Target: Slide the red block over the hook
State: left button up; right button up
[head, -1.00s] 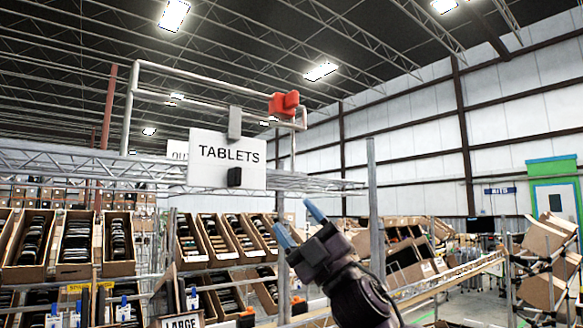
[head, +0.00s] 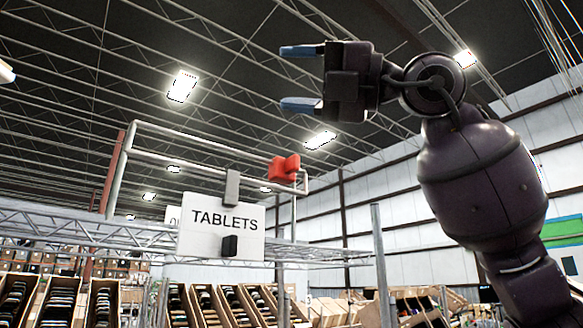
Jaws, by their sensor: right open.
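The red block (head: 285,169) sits on the metal rail near its right end, where the rail bends down into the hook (head: 304,183). My right gripper (head: 299,78) is raised above the red block in the picture, with its two blue-tipped fingers pointing left. It is open and empty, with a clear gap between the fingers. It does not touch the block. My left gripper is not in view.
A white TABLETS sign (head: 208,246) hangs below the rail, with a grey clip (head: 232,187) above it and a black block (head: 230,245) on it. A metal truss (head: 90,232) runs behind. An upright post (head: 380,255) stands at right. Tilted cartons (head: 103,300) fill the bottom.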

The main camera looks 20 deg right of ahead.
jog(key=w+d+f+m+t+h, duration=0.1)
jog(key=w+d+m+t+h, duration=0.4)
jog(key=w+m, duration=0.15)
jog(key=m+t+h, duration=0.2)
jog(key=m+h, duration=0.5)
jog(key=m, duration=0.4)
send_near(298, 160)
jog(key=p+x, duration=0.1)
jog(key=x, duration=1)
jog(key=shift+w+a+f+p, duration=0.1)
jog(key=shift+w+f+p, duration=0.05)
jog(key=shift+p, duration=0.2)
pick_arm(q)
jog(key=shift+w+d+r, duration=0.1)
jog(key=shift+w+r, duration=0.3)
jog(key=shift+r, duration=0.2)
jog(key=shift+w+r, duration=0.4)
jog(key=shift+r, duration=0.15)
pick_arm(e)
jog(key=c, duration=1)
